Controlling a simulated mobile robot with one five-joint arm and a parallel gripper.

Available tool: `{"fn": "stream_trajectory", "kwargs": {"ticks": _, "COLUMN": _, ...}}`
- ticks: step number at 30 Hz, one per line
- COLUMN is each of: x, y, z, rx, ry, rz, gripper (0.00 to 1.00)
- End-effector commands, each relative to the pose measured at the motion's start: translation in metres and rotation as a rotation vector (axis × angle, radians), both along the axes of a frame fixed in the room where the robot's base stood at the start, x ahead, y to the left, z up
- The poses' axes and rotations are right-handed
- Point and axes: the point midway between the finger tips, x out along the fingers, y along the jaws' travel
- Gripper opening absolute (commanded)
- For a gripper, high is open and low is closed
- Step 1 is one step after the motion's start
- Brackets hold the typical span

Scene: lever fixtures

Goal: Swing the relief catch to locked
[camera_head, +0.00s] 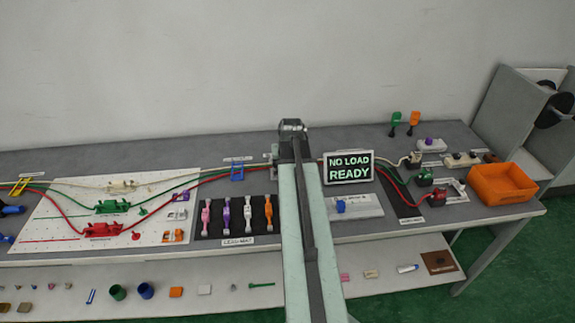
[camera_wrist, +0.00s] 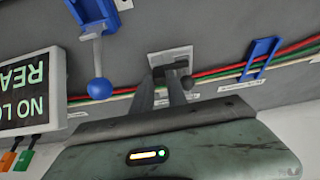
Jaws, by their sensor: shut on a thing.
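In the wrist view, a small grey plate (camera_wrist: 168,55) carries a dark lever with a rounded dark end (camera_wrist: 187,81); I take this as the relief catch, though no readable label confirms it. My gripper (camera_wrist: 168,80) has its two fingers close together at this lever, shut on it. The fingers hide part of the lever, and its exact angle and any locked mark cannot be read. In the head view my arm covers most of this spot; only a pale edge of the plate (camera_head: 270,156) shows beside it.
A sign reading NO LOAD READY (camera_head: 349,168) stands right of my arm. A blue-knobbed lever (camera_wrist: 99,88) is close beside my fingers in the wrist view. Red, green and white cables pass a blue cable guide (camera_head: 237,172). An orange bin (camera_head: 502,184) sits at the right end.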

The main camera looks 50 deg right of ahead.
Motion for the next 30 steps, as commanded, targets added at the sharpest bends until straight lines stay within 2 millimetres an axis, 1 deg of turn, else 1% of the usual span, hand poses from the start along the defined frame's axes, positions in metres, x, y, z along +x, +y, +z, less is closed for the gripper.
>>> {"fn": "stream_trajectory", "kwargs": {"ticks": 6, "x": -0.0011, "y": 0.0006, "z": -0.0005, "rx": 0.001, "ry": 0.004, "rz": -0.041, "gripper": 0.0}}
{"fn": "stream_trajectory", "kwargs": {"ticks": 17, "x": -0.0017, "y": 0.0005, "z": -0.0007, "rx": 0.003, "ry": 0.005, "rz": -0.047, "gripper": 0.0}}
{"fn": "stream_trajectory", "kwargs": {"ticks": 18, "x": -0.0017, "y": 0.0005, "z": -0.0007, "rx": 0.003, "ry": 0.005, "rz": -0.047, "gripper": 0.21}}
{"fn": "stream_trajectory", "kwargs": {"ticks": 20, "x": -0.0017, "y": 0.0004, "z": -0.0007, "rx": 0.002, "ry": 0.005, "rz": -0.047, "gripper": 0.38}}
{"fn": "stream_trajectory", "kwargs": {"ticks": 21, "x": -0.0016, "y": 0.0004, "z": -0.0006, "rx": 0.002, "ry": 0.005, "rz": -0.047, "gripper": 0.4}}
{"fn": "stream_trajectory", "kwargs": {"ticks": 30, "x": -0.0003, "y": 0.0005, "z": -0.0002, "rx": 0.002, "ry": 0.001, "rz": -0.045, "gripper": 0.4}}
